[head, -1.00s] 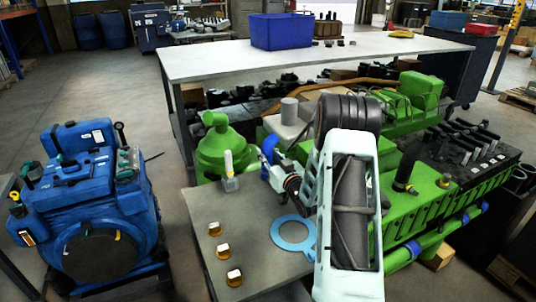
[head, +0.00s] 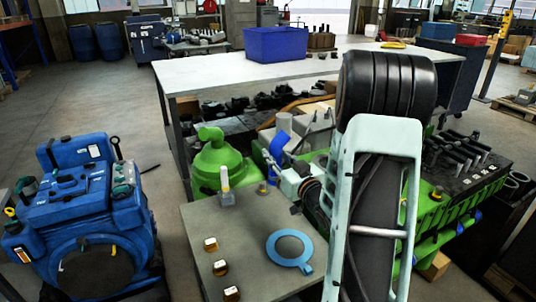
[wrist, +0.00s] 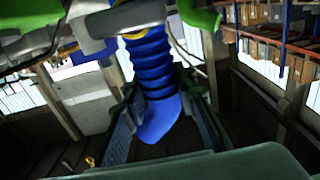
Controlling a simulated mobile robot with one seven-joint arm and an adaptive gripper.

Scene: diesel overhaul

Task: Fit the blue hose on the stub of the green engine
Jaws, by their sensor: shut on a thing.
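The blue ribbed hose (head: 278,146) is held upright-slanted by my gripper (head: 281,165), close in front of the grey round stub (head: 284,121) in the head view. In the wrist view the hose (wrist: 152,70) rises from between the fingers of my gripper (wrist: 158,122), which is shut on its smooth lower end. Its upper end is at a grey cylindrical part (wrist: 125,18); I cannot tell whether it is seated on it or only close. The green engine (head: 437,213) stands behind and right, partly hidden by my arm.
A grey table (head: 243,225) in front carries a light-blue ring (head: 289,250) and several small brass-and-white parts. A green dome-shaped housing (head: 218,164) stands left of the hose. A blue engine (head: 85,215) stands at left. A white bench (head: 205,69) with a blue bin (head: 275,44) is behind.

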